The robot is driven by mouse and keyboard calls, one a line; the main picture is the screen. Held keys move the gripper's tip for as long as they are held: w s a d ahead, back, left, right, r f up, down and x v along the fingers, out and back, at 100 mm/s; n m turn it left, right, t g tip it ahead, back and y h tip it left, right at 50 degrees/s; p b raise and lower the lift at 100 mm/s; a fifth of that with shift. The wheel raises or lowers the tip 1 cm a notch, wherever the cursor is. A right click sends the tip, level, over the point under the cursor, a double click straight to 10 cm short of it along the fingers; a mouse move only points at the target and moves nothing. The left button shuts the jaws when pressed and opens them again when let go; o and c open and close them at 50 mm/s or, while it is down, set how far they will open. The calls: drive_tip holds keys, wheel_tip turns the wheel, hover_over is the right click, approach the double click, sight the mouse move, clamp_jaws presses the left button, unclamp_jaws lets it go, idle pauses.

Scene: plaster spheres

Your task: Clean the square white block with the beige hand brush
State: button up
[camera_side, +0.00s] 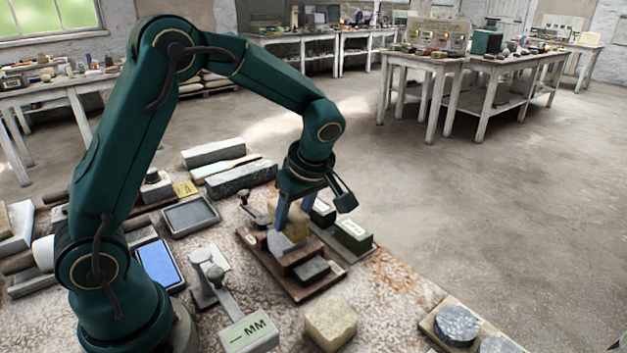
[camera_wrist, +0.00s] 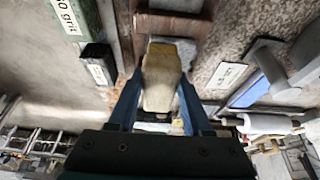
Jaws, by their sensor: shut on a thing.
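My gripper (camera_side: 294,214) points down over a dark wooden fixture (camera_side: 309,289). Its blue fingers are shut on a yellowish-beige block (camera_side: 291,224). In the wrist view the block (camera_wrist: 160,79) sits between the fingers, with a flat pale end and tapering sides. I cannot tell whether it touches the fixture. A grey-white piece (camera_side: 281,243) lies by the fingertip, partly hidden. A squarish cream block (camera_side: 330,323) stands apart on the table's front part. I cannot clearly make out a beige hand brush with bristles.
Green and black labelled blocks (camera_side: 353,235) stand right of the fixture. A blue slab (camera_side: 160,265) and grey tray (camera_side: 190,215) lie farther left. Round stones (camera_side: 457,324) lie at the front right.

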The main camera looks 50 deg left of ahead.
drive_tip(key=shift+d, duration=1.15)
drive_tip(key=shift+a, duration=0.1)
drive_tip(key=shift+a, duration=2.15)
drive_tip(key=shift+d, duration=0.15)
drive_tip(key=shift+d, duration=2.05)
